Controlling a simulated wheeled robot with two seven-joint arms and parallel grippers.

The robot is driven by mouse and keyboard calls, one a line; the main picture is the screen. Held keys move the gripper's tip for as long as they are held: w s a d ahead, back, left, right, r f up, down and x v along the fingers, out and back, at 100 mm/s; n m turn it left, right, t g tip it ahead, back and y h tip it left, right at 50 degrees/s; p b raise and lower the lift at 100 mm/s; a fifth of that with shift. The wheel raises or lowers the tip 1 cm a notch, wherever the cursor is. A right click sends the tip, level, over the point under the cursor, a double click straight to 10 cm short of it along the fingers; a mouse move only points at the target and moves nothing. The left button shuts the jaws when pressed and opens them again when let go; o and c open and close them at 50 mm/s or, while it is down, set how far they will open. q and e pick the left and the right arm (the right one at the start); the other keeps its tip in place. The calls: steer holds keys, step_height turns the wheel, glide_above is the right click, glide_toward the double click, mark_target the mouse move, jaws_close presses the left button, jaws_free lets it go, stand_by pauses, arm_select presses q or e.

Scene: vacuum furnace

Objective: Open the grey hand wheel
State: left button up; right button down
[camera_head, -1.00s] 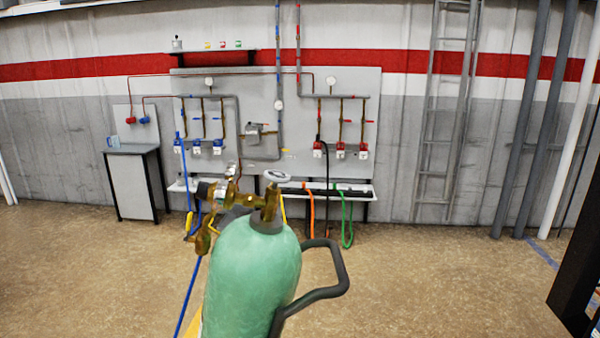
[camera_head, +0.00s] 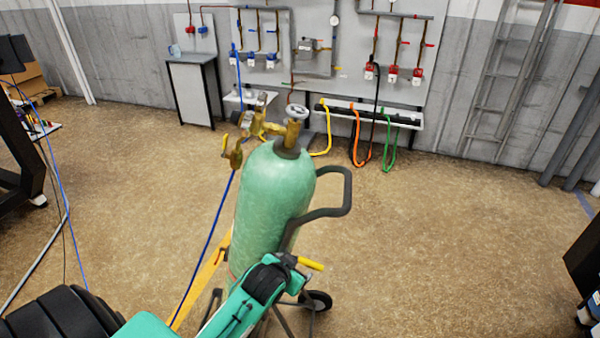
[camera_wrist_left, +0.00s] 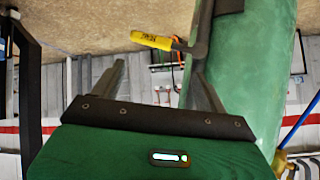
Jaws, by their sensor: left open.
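The grey hand wheel (camera_head: 295,111) sits on top of the brass valve (camera_head: 292,134) of a green gas cylinder (camera_head: 272,205). The cylinder stands upright on a cart with a dark handle (camera_head: 345,190). My left gripper (camera_head: 288,262) is low beside the cylinder, well below the wheel, and touches neither visibly. In the left wrist view its two fingers (camera_wrist_left: 158,75) are apart with nothing between them, and the cylinder (camera_wrist_left: 240,75) is at the right. The wheel is not visible there. My right gripper is out of view.
A yellow grip (camera_head: 311,263) shows just beyond my left gripper. A brass regulator (camera_head: 255,120) with a blue hose (camera_head: 208,235) is at the valve's left. A cabinet (camera_head: 195,90) and a wall panel with coloured hoses stand behind. The floor right of the cart is clear.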

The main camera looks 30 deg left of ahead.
arm_select(q)
steer(key=w+a+r+t+y+p, duration=0.1)
steer(key=w+a+r+t, duration=0.15)
steer(key=r, duration=0.85)
steer(key=w+a+r+t, duration=0.2)
steer(key=w+r, duration=0.2)
steer(key=r, duration=0.7)
steer(key=n+t+y+p, duration=0.1)
steer(key=t+y, duration=0.1)
steer(key=t, duration=0.1)
glide_toward(300, 106)
steer(key=s, duration=0.3)
steer(key=x, duration=0.1)
steer(key=p+x, duration=0.2)
steer(key=shift+w+d+f, duration=0.2)
steer(key=shift+w+f, duration=0.05)
steer(key=shift+w, duration=0.1)
steer(key=p+x, duration=0.3)
steer(key=x, duration=0.5)
steer(key=shift+d+p, duration=0.1)
steer(key=shift+p, duration=0.3)
steer(key=shift+w+a+f, duration=0.1)
steer(key=shift+w+a, duration=0.1)
steer(key=shift+w, duration=0.4)
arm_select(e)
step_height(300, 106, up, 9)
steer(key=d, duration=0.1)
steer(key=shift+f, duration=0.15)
